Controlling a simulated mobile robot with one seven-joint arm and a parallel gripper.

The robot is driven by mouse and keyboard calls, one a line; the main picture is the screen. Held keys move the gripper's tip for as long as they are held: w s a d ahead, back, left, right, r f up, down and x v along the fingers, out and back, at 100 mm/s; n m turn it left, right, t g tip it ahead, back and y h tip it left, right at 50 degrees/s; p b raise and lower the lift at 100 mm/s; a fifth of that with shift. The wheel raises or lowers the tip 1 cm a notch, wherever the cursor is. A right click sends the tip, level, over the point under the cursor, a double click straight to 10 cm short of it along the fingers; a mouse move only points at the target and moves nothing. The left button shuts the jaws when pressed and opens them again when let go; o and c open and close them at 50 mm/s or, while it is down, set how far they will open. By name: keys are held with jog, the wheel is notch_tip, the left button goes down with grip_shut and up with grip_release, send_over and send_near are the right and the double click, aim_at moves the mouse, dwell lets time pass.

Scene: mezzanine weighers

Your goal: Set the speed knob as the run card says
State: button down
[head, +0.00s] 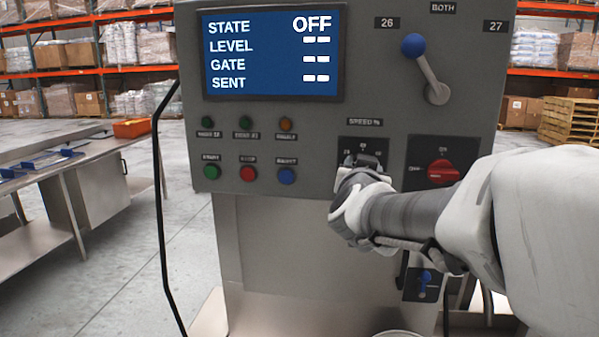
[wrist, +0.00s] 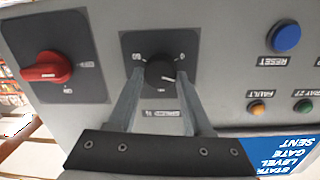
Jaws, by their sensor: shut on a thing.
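The black speed knob (wrist: 160,73) sits on a dark square plate (wrist: 187,45) with a scale, seen upside down in the wrist view. A white mark on the knob points to the right and slightly down in that view. My gripper (wrist: 159,84) is shut on the knob, one finger on each side. In the head view my gripper (head: 362,163) hides most of the knob, below the "SPEED %" label (head: 365,122). The plate's top edge (head: 360,142) shows there. The screen (head: 272,52) reads STATE OFF, with dashes for LEVEL, GATE and SENT. I cannot identify a run card.
A red rotary switch (head: 442,173) is close right of the knob. A blue-balled lever (head: 425,67) stands above. Several lamps and the green (head: 211,172), red (head: 248,173) and blue (head: 287,176) buttons are to the left. A metal table (head: 62,165) stands at far left.

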jog(key=shift+d+f+m+y+b, duration=0.1)
jog(key=shift+m+y+b, duration=0.2)
jog(key=shift+m+b, duration=2.35)
jog(key=shift+d+m+y+b, duration=0.2)
jog(key=shift+m+b, duration=1.05)
jog(key=shift+m, duration=2.7)
jog(key=shift+a, duration=0.1)
jog(key=shift+c, duration=1.6)
grip_release()
jog(key=shift+s, duration=0.1)
